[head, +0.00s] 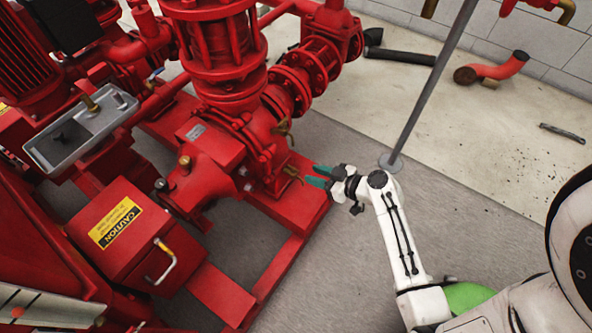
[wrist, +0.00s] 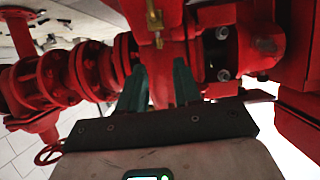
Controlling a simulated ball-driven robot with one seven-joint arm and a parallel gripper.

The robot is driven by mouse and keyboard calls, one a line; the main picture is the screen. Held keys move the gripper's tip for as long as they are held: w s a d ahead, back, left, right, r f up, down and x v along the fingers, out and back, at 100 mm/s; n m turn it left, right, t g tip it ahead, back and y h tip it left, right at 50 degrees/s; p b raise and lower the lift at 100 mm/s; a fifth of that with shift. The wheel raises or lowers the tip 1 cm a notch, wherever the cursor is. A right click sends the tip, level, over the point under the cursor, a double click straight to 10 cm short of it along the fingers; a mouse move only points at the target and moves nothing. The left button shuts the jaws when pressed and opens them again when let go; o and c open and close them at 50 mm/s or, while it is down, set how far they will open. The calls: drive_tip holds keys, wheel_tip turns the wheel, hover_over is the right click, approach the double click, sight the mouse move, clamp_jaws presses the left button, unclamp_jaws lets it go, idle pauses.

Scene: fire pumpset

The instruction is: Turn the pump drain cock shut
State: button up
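The pump drain cock (head: 291,172) is a small brass fitting low on the side of the red pump casing (head: 225,145). In the wrist view a brass cock (wrist: 154,20) shows at the top middle, beyond my fingertips. My gripper (head: 316,176) has teal fingers and is just right of the cock in the head view, pointing at it. In the wrist view the fingers (wrist: 160,80) stand apart with nothing seen held between them. Whether a fingertip touches the cock, I cannot tell.
Red flanged pipework (head: 300,75) rises above and behind the cock. The red base frame (head: 295,205) lies below it. A thin grey post (head: 425,95) stands on the floor behind my arm. A red caution box (head: 135,230) is at the left. The grey floor at right is mostly clear.

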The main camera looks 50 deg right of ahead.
sight(299, 176)
drive_tip(key=b+x, duration=0.1)
drive_tip(key=x, duration=0.6)
drive_tip(key=shift+c, duration=0.2)
clamp_jaws()
